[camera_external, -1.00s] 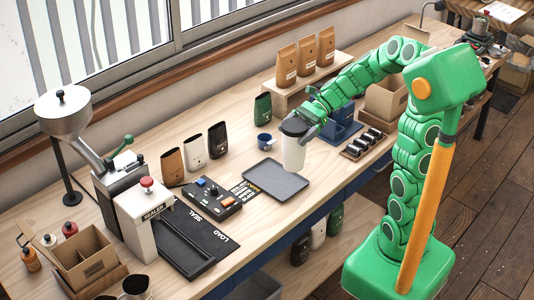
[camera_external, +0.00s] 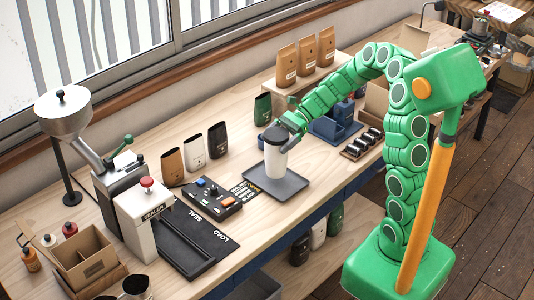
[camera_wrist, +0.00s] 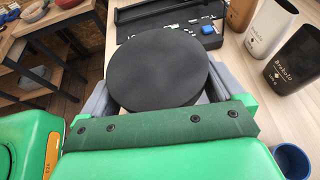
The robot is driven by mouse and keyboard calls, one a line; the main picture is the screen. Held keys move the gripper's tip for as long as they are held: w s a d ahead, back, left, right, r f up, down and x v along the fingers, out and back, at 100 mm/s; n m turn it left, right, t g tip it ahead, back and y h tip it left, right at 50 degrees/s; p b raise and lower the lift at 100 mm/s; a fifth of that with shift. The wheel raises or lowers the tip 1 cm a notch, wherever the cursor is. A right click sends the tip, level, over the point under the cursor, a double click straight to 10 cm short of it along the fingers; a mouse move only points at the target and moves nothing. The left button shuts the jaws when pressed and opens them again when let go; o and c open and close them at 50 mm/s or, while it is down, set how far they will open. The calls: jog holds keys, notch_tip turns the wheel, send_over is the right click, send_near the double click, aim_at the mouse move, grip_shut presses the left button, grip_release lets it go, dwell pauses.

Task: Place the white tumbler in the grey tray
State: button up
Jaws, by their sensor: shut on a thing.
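The white tumbler (camera_external: 275,160) with a black lid stands upright over the grey tray (camera_external: 290,188) in the external view. Its base appears at the tray's surface, but I cannot tell whether it touches. My gripper (camera_external: 290,127) is shut on the tumbler near its top, reaching from the upper right. In the wrist view the round black lid (camera_wrist: 157,68) fills the middle between the fingers and hides the tumbler's body and the tray.
A control box (camera_external: 211,194) with knobs and a black mat lie left of the tray. Coffee bags (camera_external: 194,150) stand behind it. A small blue cup (camera_wrist: 290,161) is close by. A rack of dark items (camera_external: 361,143) stands to the right.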

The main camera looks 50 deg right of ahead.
aim_at(267, 156)
jog(key=shift+w+f, duration=0.15)
jog(key=shift+f, duration=1.5)
jog(key=o, duration=1.2)
jog(key=shift+f, duration=0.1)
